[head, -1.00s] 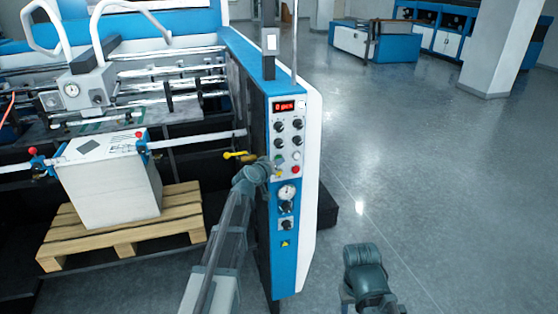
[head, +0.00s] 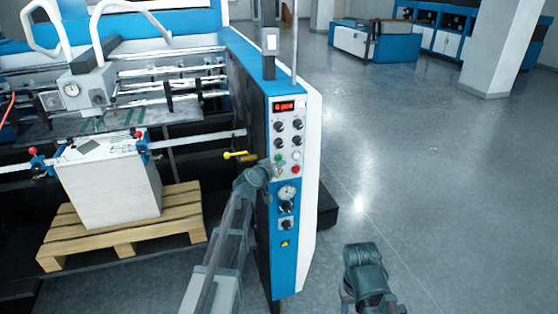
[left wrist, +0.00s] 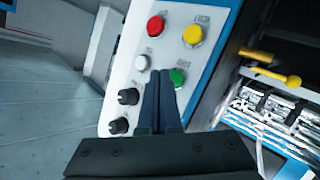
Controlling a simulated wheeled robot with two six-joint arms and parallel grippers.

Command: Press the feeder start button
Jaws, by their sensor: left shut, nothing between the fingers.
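The control panel (head: 287,140) on the machine's end carries several knobs and buttons. The left wrist view shows a green button (left wrist: 178,78), a yellow button (left wrist: 193,35), a white button (left wrist: 141,62) and a red button (left wrist: 156,28). Their labels are too blurred to tell which one is named feeder start. My left gripper (left wrist: 160,78) is shut and empty, its fingertips over the panel between the white and green buttons, partly overlapping the green one's edge. I cannot tell whether they touch. In the head view the left wrist hides its fingers. My right jaws do not show.
A red-lit display (head: 284,106) sits above the knobs. A yellow lever (head: 237,155) sticks out left of the panel. A paper stack (head: 110,185) stands on a wooden pallet (head: 125,233). The floor at the right is clear.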

